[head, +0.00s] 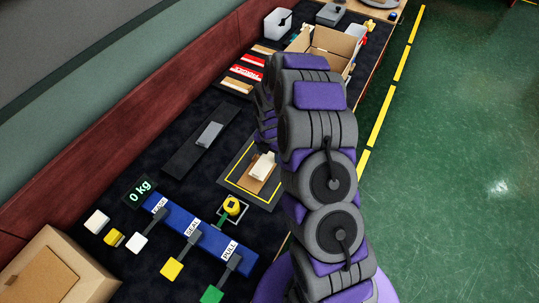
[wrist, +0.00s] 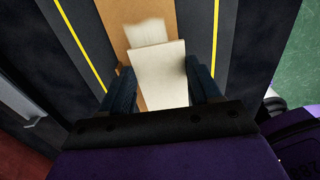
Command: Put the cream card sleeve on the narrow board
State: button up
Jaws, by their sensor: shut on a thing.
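The cream card sleeve (head: 263,166) is over a narrow brown board (head: 252,184) that lies inside a yellow outline on a dark mat. In the wrist view the sleeve (wrist: 160,75) is between the two dark fingers of my gripper (wrist: 163,92), which is shut on it. A second pale piece (wrist: 147,32) lies past the sleeve, partly covered by it. The brown board (wrist: 124,55) runs beneath them. I cannot tell whether the sleeve touches the board. In the head view my arm hides the fingertips.
A dark strip with a grey block (head: 209,134) lies left of the mat. An open cardboard box (head: 325,48) and a white bin (head: 278,24) are at the back.

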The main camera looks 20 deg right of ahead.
aim_at(270, 153)
jog(key=shift+w+d+f, duration=0.1)
jog(key=shift+w+d, duration=0.1)
jog(key=shift+w, duration=0.3)
jog(key=shift+w+d, duration=0.2)
jog(key=shift+w, duration=0.3)
notch_tip(270, 153, down, 4)
jog(key=shift+r+b, duration=0.15)
jog(key=shift+b, duration=0.6)
jog(key=shift+r, duration=0.1)
jog(key=o, duration=1)
